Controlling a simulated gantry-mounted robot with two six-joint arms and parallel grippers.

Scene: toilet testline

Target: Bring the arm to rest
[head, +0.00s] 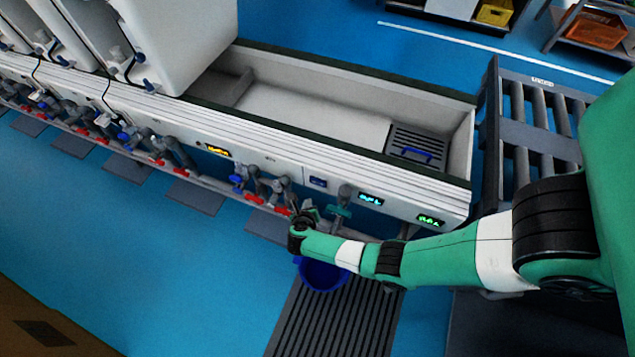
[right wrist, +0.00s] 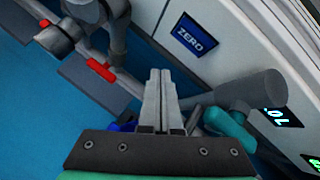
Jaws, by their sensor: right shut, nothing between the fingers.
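My right arm, green with black joints, reaches in from the right in the head view. Its gripper (head: 306,212) is in front of the white test line's lower front, just above a blue bucket (head: 324,275). In the right wrist view the two grey fingers of this gripper (right wrist: 161,80) are together with nothing between them. A grey pipe fitting with a teal handle (right wrist: 229,127) is close to the right of the fingers; whether they touch cannot be told. My left gripper is not in view.
The white test line (head: 330,180) carries valves with red handles (head: 254,199) and small displays (head: 370,199). A dark slatted floor grate (head: 325,320) lies below the bucket. A roller conveyor (head: 540,110) stands at right.

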